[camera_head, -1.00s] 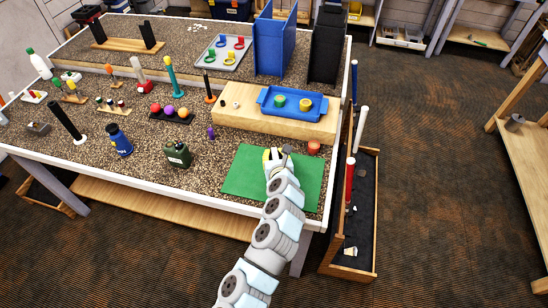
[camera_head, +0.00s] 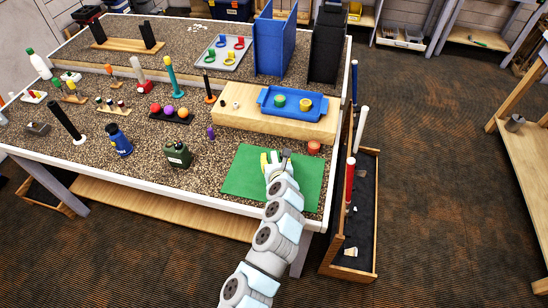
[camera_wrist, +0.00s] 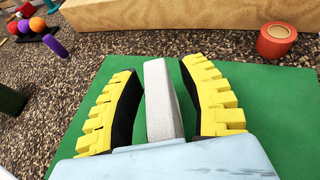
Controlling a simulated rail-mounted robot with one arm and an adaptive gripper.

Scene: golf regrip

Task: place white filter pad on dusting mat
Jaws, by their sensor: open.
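The green dusting mat (camera_head: 240,180) lies flat near the table's front right corner; it fills much of the wrist view (camera_wrist: 270,110). The white filter pad (camera_wrist: 160,100) is a pale, ribbed block. It stands on edge over the mat, between my fingers, with its lower end hidden behind my gripper's body. My gripper (camera_wrist: 160,70) is open, with yellow-backed black fingers on both sides of the pad. Green shows in gaps between the pad and each finger. In the head view my gripper (camera_head: 271,158) is low over the mat, and the pad is hard to make out there.
An orange-red roll (camera_wrist: 276,40) stands at the mat's far right corner. A wooden riser (camera_head: 235,115) with a blue tray (camera_head: 270,108) is behind the mat.

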